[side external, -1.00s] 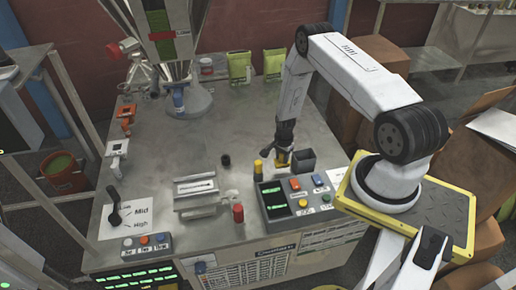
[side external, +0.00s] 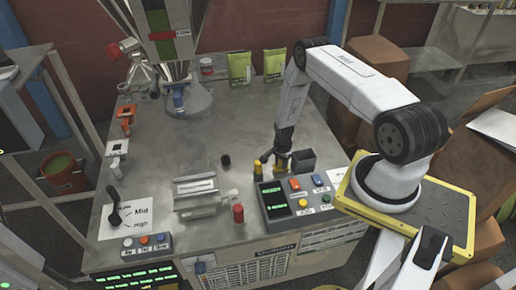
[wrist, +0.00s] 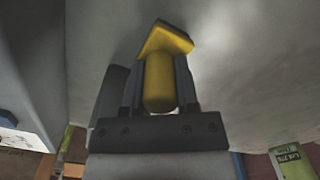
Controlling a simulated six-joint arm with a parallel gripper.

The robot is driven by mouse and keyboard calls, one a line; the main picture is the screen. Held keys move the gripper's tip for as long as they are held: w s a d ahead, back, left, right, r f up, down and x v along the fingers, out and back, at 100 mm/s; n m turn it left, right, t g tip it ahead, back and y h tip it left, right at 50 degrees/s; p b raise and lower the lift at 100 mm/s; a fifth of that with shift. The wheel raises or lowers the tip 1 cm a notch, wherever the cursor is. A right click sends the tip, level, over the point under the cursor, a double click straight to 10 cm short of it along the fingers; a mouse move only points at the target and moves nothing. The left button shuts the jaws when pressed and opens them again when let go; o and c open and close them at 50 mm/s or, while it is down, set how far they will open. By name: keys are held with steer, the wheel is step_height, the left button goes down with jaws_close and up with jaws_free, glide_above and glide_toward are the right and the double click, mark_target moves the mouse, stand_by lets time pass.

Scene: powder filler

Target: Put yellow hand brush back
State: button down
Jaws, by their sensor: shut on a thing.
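The yellow hand brush (wrist: 160,75) is in my gripper (wrist: 160,90), between its two dark fingers in the wrist view. Its wider, angular end points away from the gripper body. In the side view my gripper (side external: 283,156) points down, low over the table beside the dark square container (side external: 303,160), on the container's left. Only a little of the brush shows there, and I cannot tell whether it touches the table.
A control box with coloured buttons (side external: 296,197) stands just in front of my gripper, with a small yellow-topped post (side external: 257,167) at its left. A metal fixture (side external: 195,195) and a red-capped cylinder (side external: 238,213) are further left. The table's back middle is clear.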

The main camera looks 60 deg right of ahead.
steer(key=shift+f, duration=0.1)
steer(key=shift+c, duration=1.8)
jaws_free()
steer(key=shift+r, duration=6.15)
